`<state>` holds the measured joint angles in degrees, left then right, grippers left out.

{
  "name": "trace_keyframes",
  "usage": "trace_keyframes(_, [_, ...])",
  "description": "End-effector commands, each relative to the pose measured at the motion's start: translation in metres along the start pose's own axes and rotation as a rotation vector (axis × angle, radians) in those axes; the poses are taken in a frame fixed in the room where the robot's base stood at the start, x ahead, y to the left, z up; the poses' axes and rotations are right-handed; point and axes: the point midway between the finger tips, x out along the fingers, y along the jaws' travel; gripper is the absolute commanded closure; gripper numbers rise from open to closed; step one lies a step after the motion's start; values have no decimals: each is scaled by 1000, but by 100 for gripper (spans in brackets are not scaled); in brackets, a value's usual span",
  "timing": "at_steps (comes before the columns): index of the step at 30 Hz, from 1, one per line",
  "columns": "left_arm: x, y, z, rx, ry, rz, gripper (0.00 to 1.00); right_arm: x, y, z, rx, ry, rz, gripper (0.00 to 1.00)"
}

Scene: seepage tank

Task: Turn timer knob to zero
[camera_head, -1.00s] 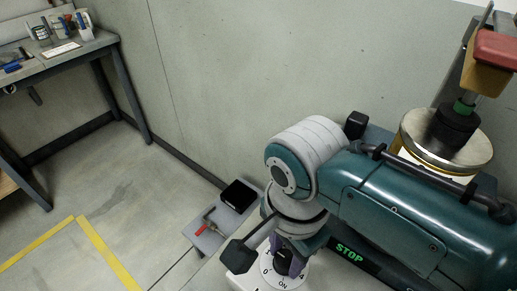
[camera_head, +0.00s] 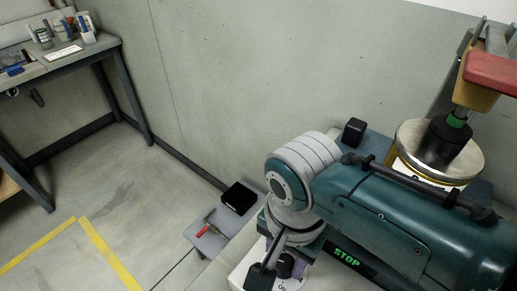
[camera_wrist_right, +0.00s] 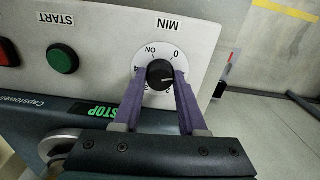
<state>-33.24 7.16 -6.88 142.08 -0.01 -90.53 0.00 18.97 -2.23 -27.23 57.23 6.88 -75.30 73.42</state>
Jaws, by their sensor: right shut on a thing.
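The timer knob (camera_wrist_right: 160,74) is a small black round knob on a white dial marked with numbers, ON and MIN. In the right wrist view a pale pointer line on the knob lies roughly level, and its exact reading is unclear. My right gripper (camera_wrist_right: 159,82) is shut on the knob, with one purple finger on each side. In the head view the knob (camera_head: 286,265) is partly covered by my right wrist. My left gripper is not in view.
A green START button (camera_wrist_right: 62,58) and a red button (camera_wrist_right: 8,53) sit on the same panel. A metal-lidded cylinder (camera_head: 440,150) stands behind my right arm. A low grey stand (camera_head: 229,222) holds a black box (camera_head: 239,197) and a red-handled tool (camera_head: 206,228).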

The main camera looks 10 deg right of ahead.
Motion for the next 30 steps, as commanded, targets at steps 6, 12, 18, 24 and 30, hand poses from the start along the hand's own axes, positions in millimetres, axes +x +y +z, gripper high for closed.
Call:
trace_keyframes(6, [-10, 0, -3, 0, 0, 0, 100, -2, 0, 0, -206, -2, 1, 100])
trace_keyframes(12, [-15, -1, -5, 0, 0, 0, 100, -1, 0, 0, -389, -1, 1, 100])
trace_keyframes(18, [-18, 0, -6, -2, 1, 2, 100, -1, 0, 0, -544, -1, 1, 100])
trace_keyframes(24, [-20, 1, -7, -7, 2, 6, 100, 0, 0, 0, -656, 0, -1, 100])
trace_keyframes(30, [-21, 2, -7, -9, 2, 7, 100, 0, 0, 0, -718, 0, 0, 100])
